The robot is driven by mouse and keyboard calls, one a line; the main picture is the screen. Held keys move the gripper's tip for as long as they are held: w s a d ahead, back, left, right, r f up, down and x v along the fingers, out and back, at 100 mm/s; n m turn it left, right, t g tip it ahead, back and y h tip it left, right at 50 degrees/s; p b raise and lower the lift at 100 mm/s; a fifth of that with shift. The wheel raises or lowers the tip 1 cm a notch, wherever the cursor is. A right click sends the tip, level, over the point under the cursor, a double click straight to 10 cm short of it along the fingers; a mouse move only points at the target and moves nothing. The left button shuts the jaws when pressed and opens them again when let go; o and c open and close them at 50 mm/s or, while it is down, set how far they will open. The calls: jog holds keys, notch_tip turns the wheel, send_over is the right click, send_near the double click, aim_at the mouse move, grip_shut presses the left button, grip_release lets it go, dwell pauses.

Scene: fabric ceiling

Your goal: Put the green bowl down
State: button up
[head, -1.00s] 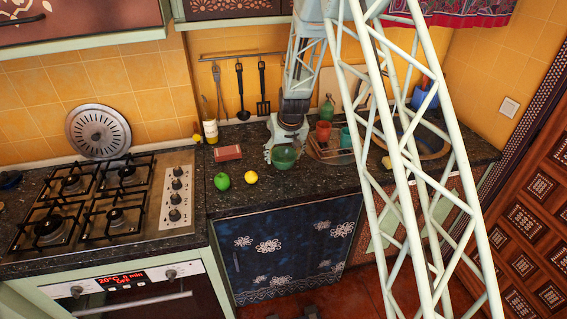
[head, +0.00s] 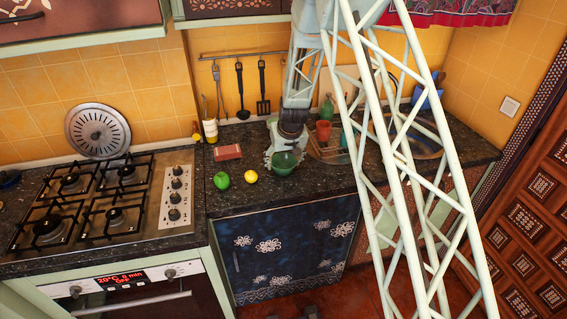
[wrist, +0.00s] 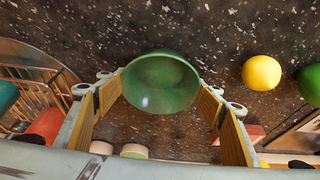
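The green bowl (head: 286,162) is at my gripper (head: 283,153), over the counter near its front edge. In the wrist view the bowl (wrist: 160,82) sits between the two finger pads of my gripper (wrist: 163,95), open side towards the camera. The pads are spread wide and appear to touch the bowl's left and right sides, so my gripper looks shut on it. The bowl's underside is hidden, and I cannot tell whether it touches the counter.
A yellow lemon (head: 251,176) and a green apple (head: 221,180) lie left of the bowl. A red-brown block (head: 228,152) and a bottle (head: 210,131) are further back. A dish rack (head: 330,152) with a red cup (head: 323,130) stands close on the right. The stove (head: 110,205) is at left.

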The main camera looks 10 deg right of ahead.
jog(key=o, duration=0.5)
jog(key=shift+c, duration=0.2)
jog(key=shift+r, duration=0.15)
jog(key=shift+r, duration=0.15)
jog(key=v, duration=1.1)
jog(key=shift+s+r+p, duration=0.25)
jog(key=shift+r+p, duration=0.05)
jog(key=shift+r, duration=0.1)
dwell(0.6)
